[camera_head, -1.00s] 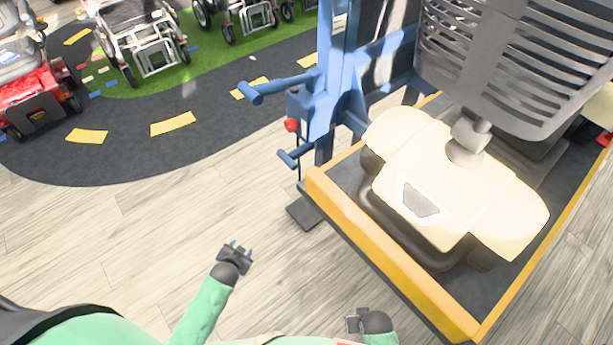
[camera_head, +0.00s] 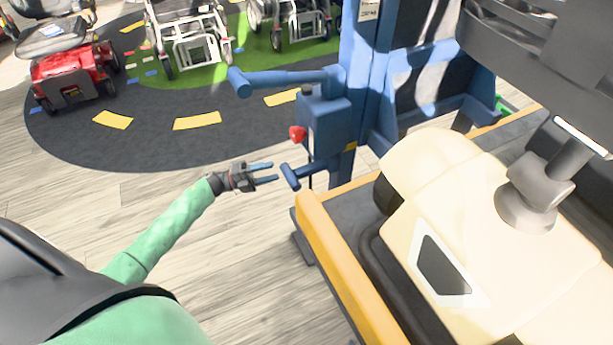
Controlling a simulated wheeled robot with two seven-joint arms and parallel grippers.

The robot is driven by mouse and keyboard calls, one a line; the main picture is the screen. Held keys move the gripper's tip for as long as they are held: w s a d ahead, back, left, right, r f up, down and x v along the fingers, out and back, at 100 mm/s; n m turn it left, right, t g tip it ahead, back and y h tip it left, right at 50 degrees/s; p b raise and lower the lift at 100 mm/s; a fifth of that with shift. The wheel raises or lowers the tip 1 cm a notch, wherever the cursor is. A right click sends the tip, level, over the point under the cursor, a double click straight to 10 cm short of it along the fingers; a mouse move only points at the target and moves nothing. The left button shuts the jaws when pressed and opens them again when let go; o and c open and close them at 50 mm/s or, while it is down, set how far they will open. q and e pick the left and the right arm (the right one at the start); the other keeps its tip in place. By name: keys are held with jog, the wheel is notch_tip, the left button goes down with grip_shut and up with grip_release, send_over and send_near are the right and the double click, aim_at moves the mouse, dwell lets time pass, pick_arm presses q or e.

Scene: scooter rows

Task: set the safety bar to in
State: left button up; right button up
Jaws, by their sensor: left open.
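A long blue bar (camera_head: 285,77) sticks out leftward from the blue lift post (camera_head: 367,95), its thick end at the left. A shorter blue bar with a T-shaped end (camera_head: 289,176) juts out low on the same post. I cannot tell from the picture which of them is the safety bar. My left gripper (camera_head: 273,173) is open and empty, its fingers pointing right at the short bar's end, close to it and seemingly apart from it. My right gripper is out of view.
A red knob (camera_head: 297,133) sits on a blue box (camera_head: 328,120) above the short bar. A yellow-edged platform (camera_head: 345,270) carries a cream scooter (camera_head: 480,215) at the right. A red scooter (camera_head: 75,72) and wheelchairs stand at the back. The wooden floor (camera_head: 230,245) in front is clear.

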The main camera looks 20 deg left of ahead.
pick_arm(q)
jog(key=shift+m+g+h, duration=0.3)
jog(key=shift+m+g, duration=0.3)
jog(key=shift+g, duration=0.1)
jog(key=x, duration=0.8)
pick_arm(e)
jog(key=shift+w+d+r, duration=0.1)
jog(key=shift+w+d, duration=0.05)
pick_arm(q)
jog(key=shift+c, duration=0.4)
